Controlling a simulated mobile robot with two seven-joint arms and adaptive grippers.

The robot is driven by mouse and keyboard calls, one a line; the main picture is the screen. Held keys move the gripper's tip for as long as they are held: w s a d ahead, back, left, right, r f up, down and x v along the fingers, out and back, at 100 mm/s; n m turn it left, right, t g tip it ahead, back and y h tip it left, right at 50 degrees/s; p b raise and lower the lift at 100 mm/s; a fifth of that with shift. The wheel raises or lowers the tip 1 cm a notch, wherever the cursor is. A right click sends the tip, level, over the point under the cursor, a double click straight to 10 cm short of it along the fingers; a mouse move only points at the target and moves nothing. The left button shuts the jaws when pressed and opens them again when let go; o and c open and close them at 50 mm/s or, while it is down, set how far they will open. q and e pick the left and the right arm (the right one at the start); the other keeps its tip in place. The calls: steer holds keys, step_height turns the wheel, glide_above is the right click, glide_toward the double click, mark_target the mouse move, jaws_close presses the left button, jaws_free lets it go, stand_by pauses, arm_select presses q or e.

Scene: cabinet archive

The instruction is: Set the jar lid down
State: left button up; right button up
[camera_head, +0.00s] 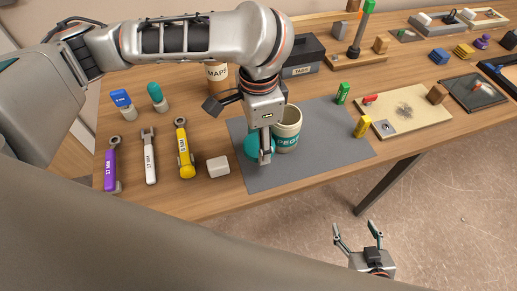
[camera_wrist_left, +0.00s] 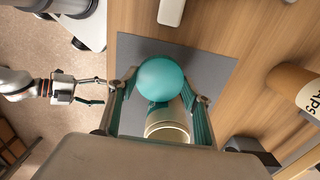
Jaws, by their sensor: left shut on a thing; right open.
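The jar lid (camera_head: 251,146) is a round teal disc. My left gripper (camera_head: 265,158) is shut on it, just left of the jar, over the grey mat (camera_head: 322,151). In the left wrist view the lid (camera_wrist_left: 163,79) sits between the two fingers, and its face hides part of the jar (camera_wrist_left: 168,127). The jar (camera_head: 288,130) stands upright and open on the mat, cream with a teal label band. I cannot tell whether the lid touches the mat or the jar. My right gripper (camera_head: 355,229) is open and empty, off the table's front edge.
A white block (camera_head: 218,166) lies left of the mat. A yellow wrench (camera_head: 184,149) and other tools lie further left. A MAPS cup (camera_head: 216,77) and dark box (camera_head: 302,58) stand behind. Green (camera_head: 342,93) and yellow (camera_head: 362,126) blocks stand at the right. The mat's front right is clear.

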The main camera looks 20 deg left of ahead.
arm_select(q)
step_height(320, 180, down, 3)
steer(key=shift+f+b, duration=0.1)
steer(key=shift+b, duration=0.3)
steer(key=shift+f, duration=0.3)
arm_select(e)
steer(key=shift+s+d+f, duration=0.2)
steer(key=shift+f, duration=0.6)
arm_select(q)
steer(key=o, duration=1.5)
arm_select(e)
steer(key=shift+w+r, duration=0.15)
steer(key=shift+r, duration=0.2)
